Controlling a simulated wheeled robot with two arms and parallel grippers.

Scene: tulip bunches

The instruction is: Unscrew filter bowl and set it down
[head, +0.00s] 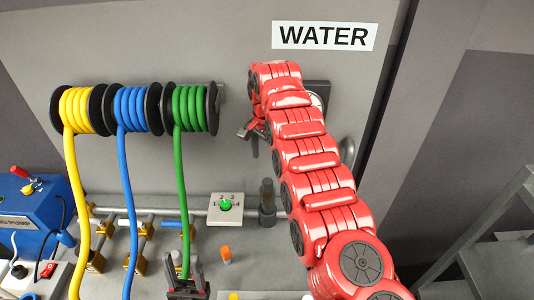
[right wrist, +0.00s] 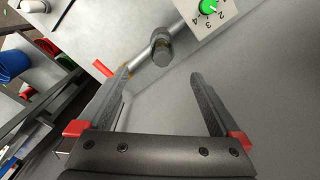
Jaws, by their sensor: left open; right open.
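A dark, upright cylinder that looks like the filter bowl (head: 267,190) stands at the right end of the pipe in the head view, beside the numbered dial. In the right wrist view, a grey round fitting (right wrist: 162,50) at the pipe's end appears to be the same unit. My right gripper (head: 249,130) is up by the wall, above the bowl and apart from it. Its fingers (right wrist: 161,74) are open and empty, with the fitting beyond their tips. My left gripper (head: 188,286) is open at the bottom edge, close to the green hose; contact cannot be told.
Yellow (head: 76,110), blue (head: 130,110) and green (head: 189,109) hose reels hang on the wall, their hoses running down. The dial panel (head: 226,208) adjoins the pipe (head: 150,211). A small orange-capped item (head: 226,254) stands below. A blue machine (head: 38,215) is left, metal shelving (head: 490,235) right.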

